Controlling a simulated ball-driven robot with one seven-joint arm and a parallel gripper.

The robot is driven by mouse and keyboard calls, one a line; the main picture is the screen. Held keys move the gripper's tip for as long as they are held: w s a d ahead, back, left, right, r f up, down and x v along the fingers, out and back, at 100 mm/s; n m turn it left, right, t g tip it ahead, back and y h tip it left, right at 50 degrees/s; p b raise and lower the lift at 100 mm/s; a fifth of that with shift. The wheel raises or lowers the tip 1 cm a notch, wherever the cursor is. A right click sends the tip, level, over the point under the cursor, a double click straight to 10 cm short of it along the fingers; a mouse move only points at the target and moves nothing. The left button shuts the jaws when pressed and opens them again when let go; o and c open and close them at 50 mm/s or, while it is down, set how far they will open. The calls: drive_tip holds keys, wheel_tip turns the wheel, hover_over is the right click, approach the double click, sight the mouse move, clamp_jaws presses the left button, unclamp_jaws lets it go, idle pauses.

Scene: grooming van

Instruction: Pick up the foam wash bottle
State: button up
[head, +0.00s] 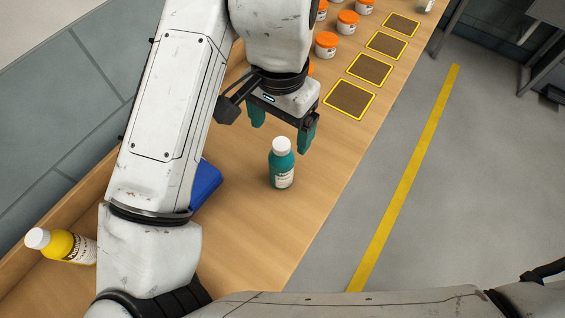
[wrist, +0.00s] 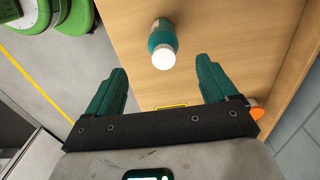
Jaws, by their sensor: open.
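A teal bottle (head: 282,165) with a white cap and a white label stands upright on the wooden counter (head: 245,225). It also shows in the wrist view (wrist: 162,42), ahead of and between the fingertips. A yellow bottle (head: 62,246) with a white cap lies tilted at the lower left, partly hidden by my arm. I cannot read either label to tell which is the foam wash. My gripper (head: 281,136) is open and empty above the counter, close to the teal bottle and apart from it. Its two teal fingers are spread wide in the wrist view (wrist: 160,82).
Several orange-lidded white jars (head: 326,45) stand at the back of the counter beside several yellow-edged brown squares (head: 350,99). A blue object (head: 205,184) sits partly behind my arm. The grey floor (head: 450,200) with a yellow stripe lies right of the counter edge.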

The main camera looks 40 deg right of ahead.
sight(281, 146)
wheel_tip(281, 146, down, 4)
drive_tip(key=shift+d+f, duration=0.1)
drive_tip(key=shift+f, duration=0.15)
drive_tip(key=shift+w+d+f+p, duration=0.15)
drive_tip(key=shift+f+p, duration=0.15)
drive_tip(key=shift+f, duration=1.1)
drive_tip(key=shift+w+d+f+p, duration=0.15)
drive_tip(key=shift+f+p, duration=0.15)
drive_tip(key=shift+f, duration=1.1)
clamp_jaws()
